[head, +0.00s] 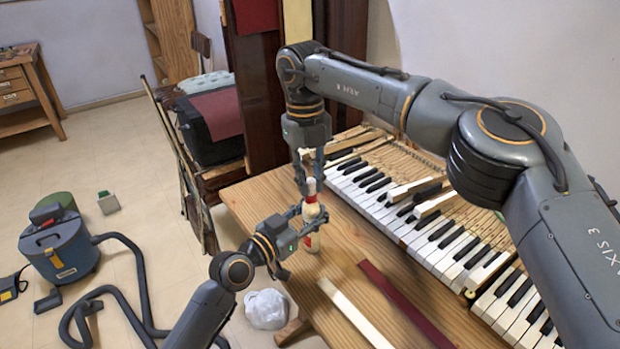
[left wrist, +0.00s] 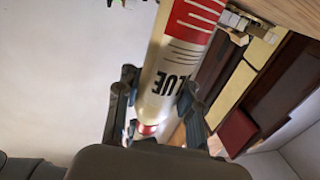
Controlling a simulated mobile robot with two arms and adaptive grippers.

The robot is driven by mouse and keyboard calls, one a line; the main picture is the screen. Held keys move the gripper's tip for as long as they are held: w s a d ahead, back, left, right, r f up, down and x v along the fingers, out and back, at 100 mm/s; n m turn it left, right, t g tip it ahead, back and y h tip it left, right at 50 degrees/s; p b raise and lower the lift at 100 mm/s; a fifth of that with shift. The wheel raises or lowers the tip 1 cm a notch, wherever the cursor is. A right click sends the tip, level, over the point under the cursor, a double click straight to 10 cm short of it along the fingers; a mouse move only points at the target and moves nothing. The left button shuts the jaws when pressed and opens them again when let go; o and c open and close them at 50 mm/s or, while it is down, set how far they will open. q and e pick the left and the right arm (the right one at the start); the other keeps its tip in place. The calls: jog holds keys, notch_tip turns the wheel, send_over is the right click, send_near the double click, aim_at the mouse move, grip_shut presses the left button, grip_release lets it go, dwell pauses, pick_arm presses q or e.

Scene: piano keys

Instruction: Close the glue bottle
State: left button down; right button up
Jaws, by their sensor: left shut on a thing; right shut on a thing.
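The glue bottle (head: 311,226) is cream white with a red label and stands roughly upright near the table's left edge. My left gripper (head: 305,214) is shut on the bottle's body from the left. In the left wrist view the bottle (left wrist: 165,75) lies between the fingers, its lettering upside down. A red cap (head: 310,186) is at the bottle's top, and a red tip also shows in the left wrist view (left wrist: 148,129). My right gripper (head: 308,183) comes from above and is shut on the cap. The fingers partly hide the cap, so its seating cannot be told.
The wooden table (head: 255,192) holds a piano keyboard (head: 420,225) on the right. A cream strip (head: 352,312) and a dark red strip (head: 402,303) lie in front of the bottle. A blue vacuum cleaner (head: 62,248) and crumpled plastic (head: 266,309) are on the floor.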

jog(key=m, duration=0.4)
jog(key=shift+d+m+y, duration=0.1)
jog(key=shift+m+y, duration=0.2)
jog(key=m, duration=1)
jog(key=shift+y, duration=0.4)
jog(key=m, duration=0.5)
jog(key=o, duration=0.9)
jog(key=shift+s, duration=0.1)
jog(key=r, duration=1.2)
jog(key=shift+d, duration=0.4)
